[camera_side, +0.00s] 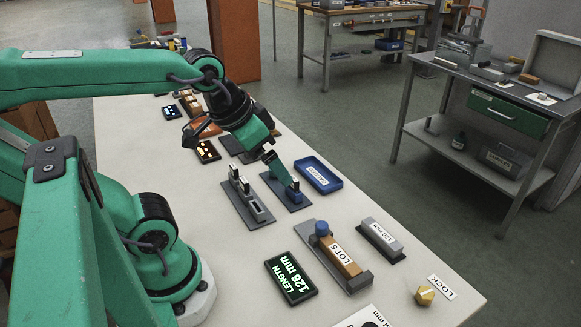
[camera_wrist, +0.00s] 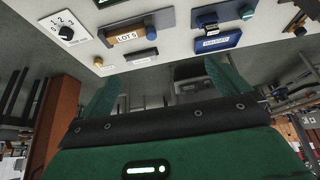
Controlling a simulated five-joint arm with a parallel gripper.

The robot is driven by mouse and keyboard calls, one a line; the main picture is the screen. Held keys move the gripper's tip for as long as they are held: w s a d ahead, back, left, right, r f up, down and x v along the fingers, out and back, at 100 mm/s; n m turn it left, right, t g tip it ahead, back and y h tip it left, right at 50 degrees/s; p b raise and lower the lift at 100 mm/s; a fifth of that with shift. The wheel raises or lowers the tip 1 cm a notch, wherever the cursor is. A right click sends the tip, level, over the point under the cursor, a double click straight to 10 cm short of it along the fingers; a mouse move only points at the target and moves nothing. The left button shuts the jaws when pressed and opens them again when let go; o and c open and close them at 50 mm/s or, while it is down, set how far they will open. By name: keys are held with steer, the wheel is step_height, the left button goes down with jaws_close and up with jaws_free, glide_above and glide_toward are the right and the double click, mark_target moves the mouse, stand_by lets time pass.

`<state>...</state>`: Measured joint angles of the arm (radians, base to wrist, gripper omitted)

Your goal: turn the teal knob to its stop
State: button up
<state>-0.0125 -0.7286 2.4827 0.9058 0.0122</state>
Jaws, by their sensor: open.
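A LOT 5 block (camera_side: 341,255) with a blue cylinder (camera_side: 322,228) stands on a grey base. A blue tray (camera_side: 318,174), a grey 120 mm block (camera_side: 381,239) and a LENGTH 126 mm display (camera_side: 291,278) are nearby. The table's right edge is close.

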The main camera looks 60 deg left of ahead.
steer(key=shift+s+d+f, duration=0.15)
steer(key=shift+s, duration=0.05)
steer(key=c, duration=0.6)
steer(key=shift+w, duration=0.2)
steer(key=c, duration=0.4)
steer(key=w+a+n+g, duration=0.2)
steer(key=w+a+n, duration=0.4)
steer(key=w+n, duration=0.1)
steer(key=w+a+f+n+g, duration=0.1)
steer(key=w+a+f+n, duration=0.1)
steer(key=a+f+n, duration=0.2)
steer(key=w+a+f+n+g, duration=0.1)
steer(key=w+a+f+n, duration=0.2)
steer(key=a, duration=0.6)
steer(key=w+a+f+n+g, duration=0.1)
steer(key=w+a+f+n, duration=0.1)
steer(key=a+f+n, duration=0.4)
steer(key=shift+w+a+f, duration=0.3)
steer(key=shift+w+f, duration=0.05)
steer(key=shift+f, duration=0.2)
steer(key=shift+a+f+n+g, duration=0.3)
steer(key=shift+a+f+n, duration=0.1)
steer(key=shift+a+n, duration=0.1)
